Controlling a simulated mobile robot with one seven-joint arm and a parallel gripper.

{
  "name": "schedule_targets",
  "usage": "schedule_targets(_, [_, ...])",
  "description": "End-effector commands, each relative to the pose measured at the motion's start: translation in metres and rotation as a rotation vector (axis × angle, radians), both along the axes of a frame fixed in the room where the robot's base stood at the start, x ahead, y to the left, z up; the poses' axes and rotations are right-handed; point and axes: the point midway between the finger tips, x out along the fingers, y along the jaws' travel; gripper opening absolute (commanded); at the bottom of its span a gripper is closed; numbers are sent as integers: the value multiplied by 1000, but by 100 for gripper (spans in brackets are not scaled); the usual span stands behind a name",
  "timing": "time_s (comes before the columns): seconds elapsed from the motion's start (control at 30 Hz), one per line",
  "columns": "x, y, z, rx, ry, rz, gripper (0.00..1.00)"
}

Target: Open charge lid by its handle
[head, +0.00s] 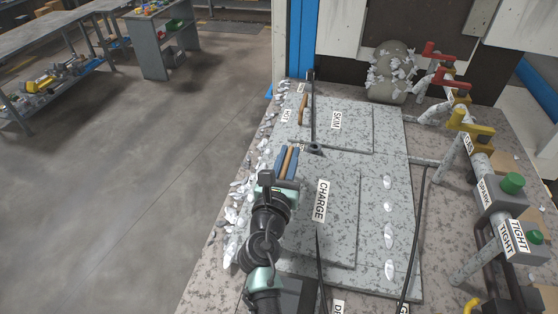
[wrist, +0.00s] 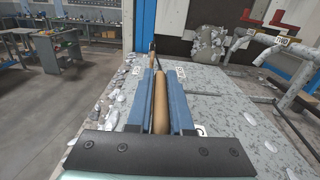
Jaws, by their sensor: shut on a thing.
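The charge lid (head: 341,230) is a speckled grey plate with a "CHARGE" label, lying on the furnace top in the head view. It looks flat there. Its wooden handle (head: 287,160) is at the lid's left side, between the blue fingers of my gripper (head: 287,163). In the wrist view the tan handle (wrist: 160,103) runs lengthwise between the two blue fingers, and my gripper (wrist: 161,100) is shut on it. My arm hides the lid's near left part.
The skim lid (head: 350,124) with its own wooden handle (head: 303,108) lies just beyond. A dark rod (head: 313,112) stands beside that handle. Pipes with red and yellow valves (head: 470,122) and green-button boxes (head: 512,183) line the right. The floor at left is open.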

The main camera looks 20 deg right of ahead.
Motion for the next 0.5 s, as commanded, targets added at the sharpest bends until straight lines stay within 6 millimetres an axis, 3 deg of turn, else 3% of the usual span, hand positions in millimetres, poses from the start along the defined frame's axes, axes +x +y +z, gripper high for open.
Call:
schedule_targets(0.03, [0, -3, 8, -1, -12, -2, 0])
schedule_targets(0.5, [-2, -6, 12, 22, -27, -2, 0])
